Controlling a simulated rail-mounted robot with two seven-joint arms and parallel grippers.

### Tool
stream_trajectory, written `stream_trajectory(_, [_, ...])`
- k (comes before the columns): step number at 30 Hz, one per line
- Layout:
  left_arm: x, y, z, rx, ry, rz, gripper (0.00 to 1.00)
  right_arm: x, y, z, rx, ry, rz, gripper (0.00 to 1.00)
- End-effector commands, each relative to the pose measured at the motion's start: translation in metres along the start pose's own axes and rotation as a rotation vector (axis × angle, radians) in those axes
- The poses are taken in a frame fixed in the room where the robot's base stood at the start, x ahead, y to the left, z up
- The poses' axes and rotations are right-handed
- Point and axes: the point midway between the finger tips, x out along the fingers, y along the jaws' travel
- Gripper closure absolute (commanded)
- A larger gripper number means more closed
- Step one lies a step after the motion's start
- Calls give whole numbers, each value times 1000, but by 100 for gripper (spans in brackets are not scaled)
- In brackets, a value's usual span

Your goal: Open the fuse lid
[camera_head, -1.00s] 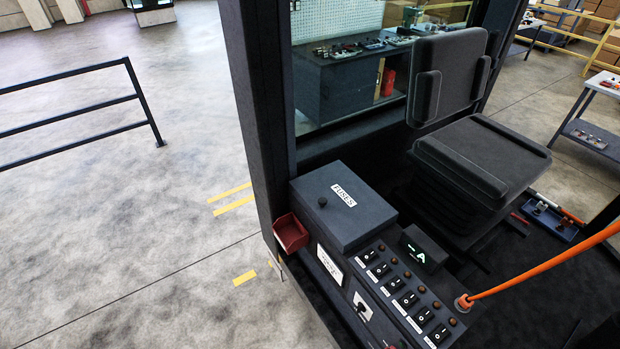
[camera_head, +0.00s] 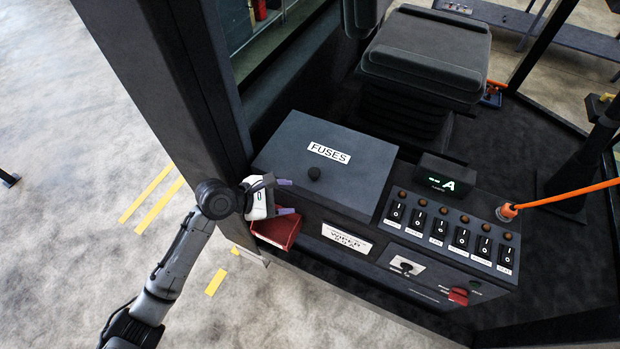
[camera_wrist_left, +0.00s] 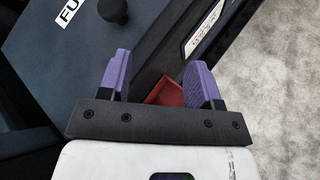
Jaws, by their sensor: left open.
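The fuse lid (camera_head: 322,158) is a flat dark grey cover marked FUSES, lying closed on the console. Its round black knob (camera_head: 314,173) stands near the lid's front edge. My left gripper (camera_head: 287,197) is beside the console's left end, by the lid's front left corner and above the red bin. In the left wrist view the two purple fingers (camera_wrist_left: 158,78) are apart with nothing between them. The knob (camera_wrist_left: 113,10) shows there beyond the fingers, at the top, with part of the lid (camera_wrist_left: 65,60). My right gripper is not in view.
A red bin (camera_head: 277,231) hangs on the console's left end, partly hidden by the gripper. A row of rocker switches (camera_head: 440,228), a lit display (camera_head: 441,180) and an orange cable (camera_head: 565,194) are right of the lid. The cab pillar (camera_head: 165,75) stands close left; the seat (camera_head: 427,55) is behind.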

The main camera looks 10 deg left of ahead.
Motion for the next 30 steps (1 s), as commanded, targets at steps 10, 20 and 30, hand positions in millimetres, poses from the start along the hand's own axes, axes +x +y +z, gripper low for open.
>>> stream_trajectory(10, [0,57,13,-398,-122,13,42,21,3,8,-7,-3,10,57])
stream_trajectory(20, [38,62,21,-431,-132,11,42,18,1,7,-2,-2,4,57])
stream_trajectory(30, [68,62,24,-427,-130,11,42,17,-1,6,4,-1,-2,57])
